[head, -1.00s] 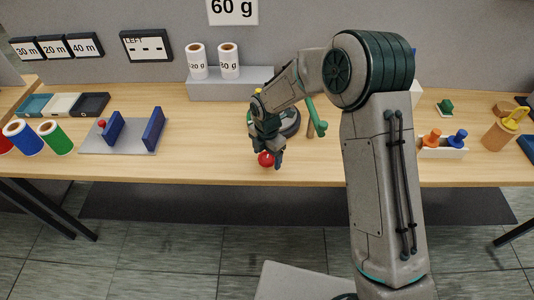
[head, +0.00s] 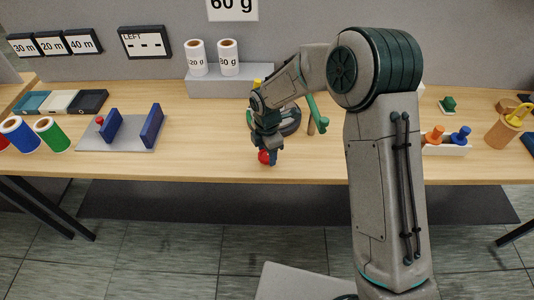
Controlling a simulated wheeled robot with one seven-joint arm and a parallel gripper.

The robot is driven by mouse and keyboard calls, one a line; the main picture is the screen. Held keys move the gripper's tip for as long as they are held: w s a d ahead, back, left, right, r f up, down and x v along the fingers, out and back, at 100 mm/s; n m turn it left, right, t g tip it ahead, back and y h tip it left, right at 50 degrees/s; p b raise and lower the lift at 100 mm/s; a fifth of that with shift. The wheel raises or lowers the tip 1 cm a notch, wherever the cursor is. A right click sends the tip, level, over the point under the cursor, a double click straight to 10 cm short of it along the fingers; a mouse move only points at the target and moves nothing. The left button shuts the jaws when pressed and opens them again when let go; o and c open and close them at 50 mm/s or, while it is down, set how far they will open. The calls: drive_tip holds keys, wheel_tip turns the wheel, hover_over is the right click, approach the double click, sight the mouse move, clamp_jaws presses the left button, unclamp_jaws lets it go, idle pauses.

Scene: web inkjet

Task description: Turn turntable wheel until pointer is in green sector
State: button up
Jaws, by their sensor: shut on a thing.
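The turntable wheel (head: 291,121) is a dark round disc on the wooden table, right behind my gripper. My arm hides much of it. My gripper (head: 268,158) points down at the front of the wheel and is shut on a red knob (head: 264,157). The knob shows partly between the fingers, close above the table. A small yellow piece (head: 257,84) shows behind my wrist; I cannot tell whether it is the pointer. The green sector cannot be made out.
A green-ended lever (head: 318,113) stands right of the wheel. A grey block (head: 230,87) with two labelled rolls stands behind. A grey plate with blue uprights (head: 115,143) is at left, an orange-and-blue peg holder (head: 445,150) at right. The table front left of my gripper is clear.

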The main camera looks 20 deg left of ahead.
drive_tip(key=m+b, duration=0.2)
drive_tip(key=m, duration=0.2)
drive_tip(key=shift+f+m, duration=0.1)
drive_tip(key=shift+m, duration=0.3)
drive_tip(key=m+b, duration=0.2)
drive_tip(key=m, duration=0.1)
drive_tip(key=shift+m, duration=0.3)
drive_tip(key=m+b, duration=0.2)
drive_tip(key=m, duration=0.2)
drive_tip(key=shift+w+m, duration=0.1)
drive_tip(key=shift+m, duration=0.2)
drive_tip(key=m+b, duration=0.1)
drive_tip(key=m, duration=0.2)
drive_tip(key=shift+m, duration=0.3)
drive_tip(key=m+b, duration=0.1)
drive_tip(key=m, duration=1.1)
drive_tip(key=shift+m, duration=2.1)
